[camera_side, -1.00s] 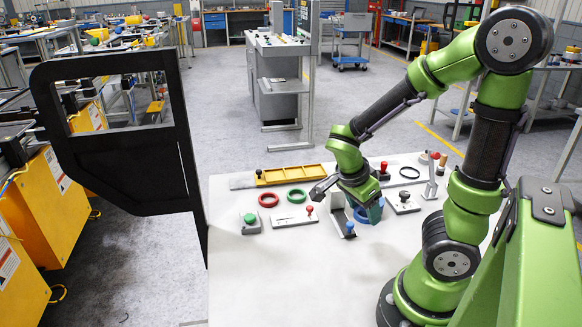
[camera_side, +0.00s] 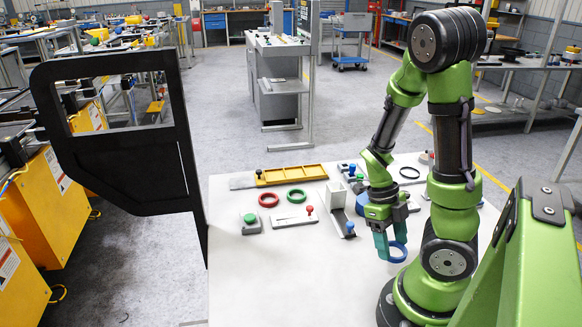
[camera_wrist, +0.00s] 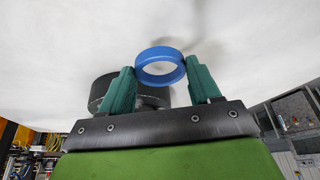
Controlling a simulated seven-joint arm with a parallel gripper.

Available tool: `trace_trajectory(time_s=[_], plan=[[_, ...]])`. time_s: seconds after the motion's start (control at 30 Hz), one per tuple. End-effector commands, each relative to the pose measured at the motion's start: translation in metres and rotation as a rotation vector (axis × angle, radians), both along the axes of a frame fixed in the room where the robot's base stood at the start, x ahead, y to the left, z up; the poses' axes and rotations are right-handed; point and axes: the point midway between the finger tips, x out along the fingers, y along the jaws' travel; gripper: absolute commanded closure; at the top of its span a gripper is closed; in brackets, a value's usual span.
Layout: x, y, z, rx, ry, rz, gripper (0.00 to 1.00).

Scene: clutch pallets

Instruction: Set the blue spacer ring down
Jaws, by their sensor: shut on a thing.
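The blue spacer ring (camera_side: 397,252) is at the right of the white table, in front of my arm's base in the side view. My gripper (camera_side: 391,243) points down with its teal fingers on either side of the ring. In the wrist view the ring (camera_wrist: 160,54) sits between the two fingertips (camera_wrist: 160,75), with its opening visible. The gripper is shut on it. A soft shadow lies on the white surface behind the ring. Whether the ring touches the table cannot be told.
A red ring (camera_side: 268,200) and a green ring (camera_side: 296,196) lie near a yellow tray (camera_side: 292,175). A grey bracket (camera_side: 337,197) and a blue-knobbed piece (camera_side: 349,229) stand left of my gripper. The front table area (camera_side: 290,285) is clear.

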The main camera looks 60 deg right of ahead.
Motion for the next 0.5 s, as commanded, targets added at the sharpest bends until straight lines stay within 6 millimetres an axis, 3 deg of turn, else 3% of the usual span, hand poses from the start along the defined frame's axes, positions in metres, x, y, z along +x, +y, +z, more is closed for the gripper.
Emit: trace_trajectory(time_s=[0.23,0.5], plan=[[-0.001,0.0,-0.029,0.001,0.006,-0.001,0.66],[-0.001,0.0,-0.032,0.0,0.002,0.001,0.66]])
